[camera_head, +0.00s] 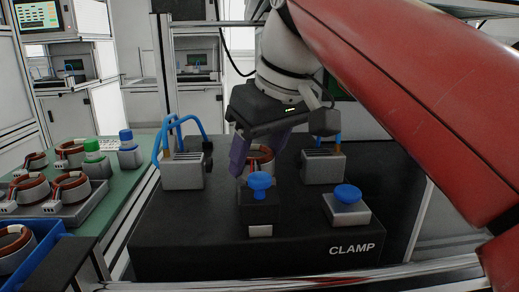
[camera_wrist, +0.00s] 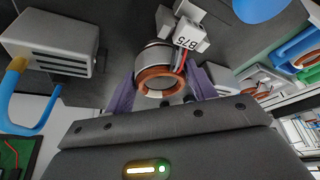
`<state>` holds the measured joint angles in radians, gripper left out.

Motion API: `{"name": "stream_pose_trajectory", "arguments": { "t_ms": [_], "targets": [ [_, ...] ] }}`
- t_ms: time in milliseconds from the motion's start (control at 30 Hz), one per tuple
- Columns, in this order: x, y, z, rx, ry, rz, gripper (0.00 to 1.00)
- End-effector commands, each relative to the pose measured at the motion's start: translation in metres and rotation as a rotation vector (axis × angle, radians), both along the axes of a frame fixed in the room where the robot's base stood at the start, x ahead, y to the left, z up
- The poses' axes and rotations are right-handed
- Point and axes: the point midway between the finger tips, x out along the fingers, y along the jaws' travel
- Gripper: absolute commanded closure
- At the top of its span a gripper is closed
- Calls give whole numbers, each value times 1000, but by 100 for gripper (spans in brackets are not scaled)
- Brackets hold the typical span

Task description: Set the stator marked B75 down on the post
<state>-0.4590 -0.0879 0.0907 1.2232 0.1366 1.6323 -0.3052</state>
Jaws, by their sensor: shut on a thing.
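The stator marked B75 (camera_wrist: 152,58) is a grey ring with copper windings, between my purple fingers in the wrist view. Its white tag (camera_wrist: 185,42) reads B75, and red and dark leads run to it. My gripper (camera_wrist: 162,80) is shut on the stator. In the head view, my gripper (camera_head: 258,158) holds the stator (camera_head: 262,152) above the black clamp bench, behind a dark block with a blue knob (camera_head: 260,181). I cannot make out the post in the head view; whether the stator touches it cannot be told.
Grey blocks with blue hoses stand left (camera_head: 183,171) and right (camera_head: 321,167) of my gripper. A blue button box (camera_head: 347,206) sits at the front right of the bench (camera_head: 190,245). Several other stators lie on a tray (camera_head: 75,211) at left, near a blue bin (camera_head: 42,255).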

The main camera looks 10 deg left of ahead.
Motion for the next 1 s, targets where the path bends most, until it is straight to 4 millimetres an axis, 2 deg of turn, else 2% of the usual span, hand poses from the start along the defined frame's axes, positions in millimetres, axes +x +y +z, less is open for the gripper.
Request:
{"name": "stream_pose_trajectory", "arguments": {
  "t_ms": [167,200,400,633,733,1000],
  "targets": [
    [0,0,1,2,-1,0,78],
    [0,0,1,1,-2,0,43],
    [0,0,1,1,-1,0,19],
    [0,0,0,-1,1,0,19],
    [-1,-2,6,-1,1,0,19],
    [-11,-14,48,2,-2,-1,19]
  ]
}}
